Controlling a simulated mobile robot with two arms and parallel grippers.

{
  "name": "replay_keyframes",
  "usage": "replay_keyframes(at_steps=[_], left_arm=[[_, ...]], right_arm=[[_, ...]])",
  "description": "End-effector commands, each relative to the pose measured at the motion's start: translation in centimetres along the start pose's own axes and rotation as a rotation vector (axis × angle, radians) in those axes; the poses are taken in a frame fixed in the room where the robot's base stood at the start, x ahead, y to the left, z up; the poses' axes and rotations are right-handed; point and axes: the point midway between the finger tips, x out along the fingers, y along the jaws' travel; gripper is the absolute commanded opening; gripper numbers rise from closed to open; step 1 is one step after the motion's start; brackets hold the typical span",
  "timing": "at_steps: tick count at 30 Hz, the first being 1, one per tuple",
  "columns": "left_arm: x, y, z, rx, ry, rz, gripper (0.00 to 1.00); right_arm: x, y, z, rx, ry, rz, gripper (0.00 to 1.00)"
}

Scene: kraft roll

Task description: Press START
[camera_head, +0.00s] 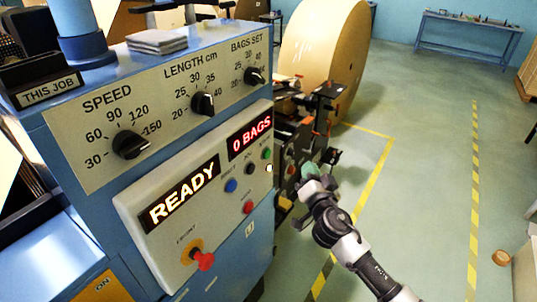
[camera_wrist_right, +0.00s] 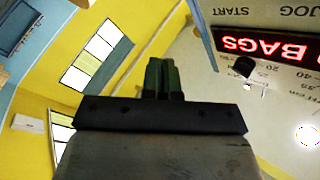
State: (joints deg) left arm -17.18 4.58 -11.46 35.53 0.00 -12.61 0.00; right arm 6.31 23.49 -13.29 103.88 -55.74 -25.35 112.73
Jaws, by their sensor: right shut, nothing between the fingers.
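The control panel (camera_head: 205,195) is on the front of a blue machine. A green button (camera_head: 267,153) sits at the right end of the upper button row, under the display. A START label (camera_wrist_right: 229,12) shows upside down at the top of the right wrist view; the button itself is not seen there. My right gripper (camera_head: 309,172) is to the right of the panel's edge, apart from the green button. Its green fingers (camera_wrist_right: 162,78) are shut and empty. My left gripper is not in view.
The displays read READY (camera_head: 180,194) and 0 BAGS (camera_head: 250,134). Blue (camera_head: 231,185), black (camera_head: 249,168) and red (camera_head: 248,207) buttons and a red stop knob (camera_head: 203,260) are on the panel. A kraft roll (camera_head: 325,50) stands behind; the floor at right is mostly clear.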

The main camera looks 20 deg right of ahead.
Motion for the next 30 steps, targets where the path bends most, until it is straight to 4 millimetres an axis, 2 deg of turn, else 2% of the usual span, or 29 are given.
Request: replay_keyframes(at_steps=[14,18,30], left_arm=[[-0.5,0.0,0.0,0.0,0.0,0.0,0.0],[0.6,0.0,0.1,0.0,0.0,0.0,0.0],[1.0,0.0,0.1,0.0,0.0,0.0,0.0]], right_arm=[[4.2,-3.1,2.9,0.001,0.0,-0.001,0.0],[5.1,-3.6,4.0,0.004,0.001,0.0,0.0],[6.0,-4.4,4.4,0.0,0.0,0.0,0.0]])
